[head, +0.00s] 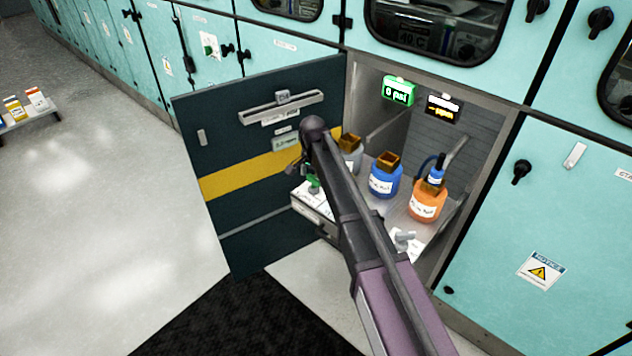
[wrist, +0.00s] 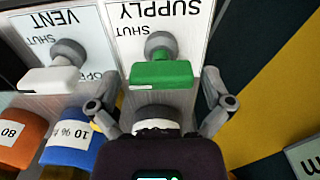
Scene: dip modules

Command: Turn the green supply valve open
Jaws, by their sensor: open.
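The green supply valve (wrist: 162,73) has a bar handle on a grey round knob, on a white plate lettered SUPPLY and SHUT. The lettering is upside down in the wrist view. The handle lies crosswise there; its exact setting cannot be told. My gripper (wrist: 160,82) is open, one finger on either side of the handle, with gaps visible at both ends. In the head view a small part of the green valve (head: 313,184) shows beside my arm. My gripper there is mostly hidden behind the arm.
A white-handled VENT valve (wrist: 48,79) sits beside the supply valve. Blue (head: 384,181) and orange (head: 427,204) bottles stand in the open cabinet. A green display (head: 398,91) reads 0 psi. The dark cabinet door (head: 245,190) with a yellow stripe stands open at the left.

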